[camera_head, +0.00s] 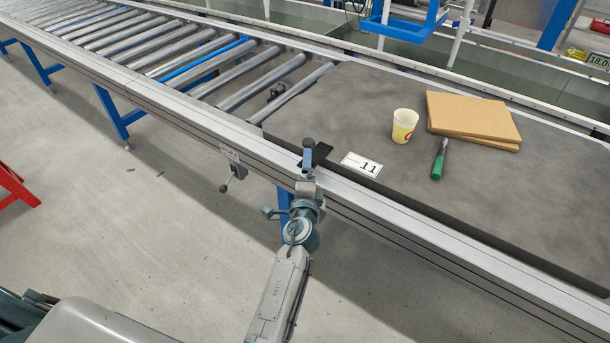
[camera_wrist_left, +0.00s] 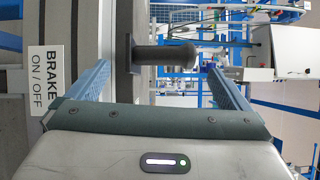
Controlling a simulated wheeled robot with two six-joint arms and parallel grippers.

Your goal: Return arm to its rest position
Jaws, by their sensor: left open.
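My left gripper (camera_head: 307,160) is at the near edge of the conveyor station, its arm coming up from the bottom of the head view. In the left wrist view my left gripper (camera_wrist_left: 160,68) is open, its two blue fingers wide apart. A black brake lever (camera_wrist_left: 166,54) with a rounded knob stands between the fingers, with a gap on each side. The knob end of the lever also shows in the head view (camera_head: 308,143), just beyond the gripper. A white label (camera_wrist_left: 46,81) beside it reads "BRAKE ON/OFF". My right gripper is not in view.
A roller conveyor (camera_head: 180,50) runs left. Near floor is open.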

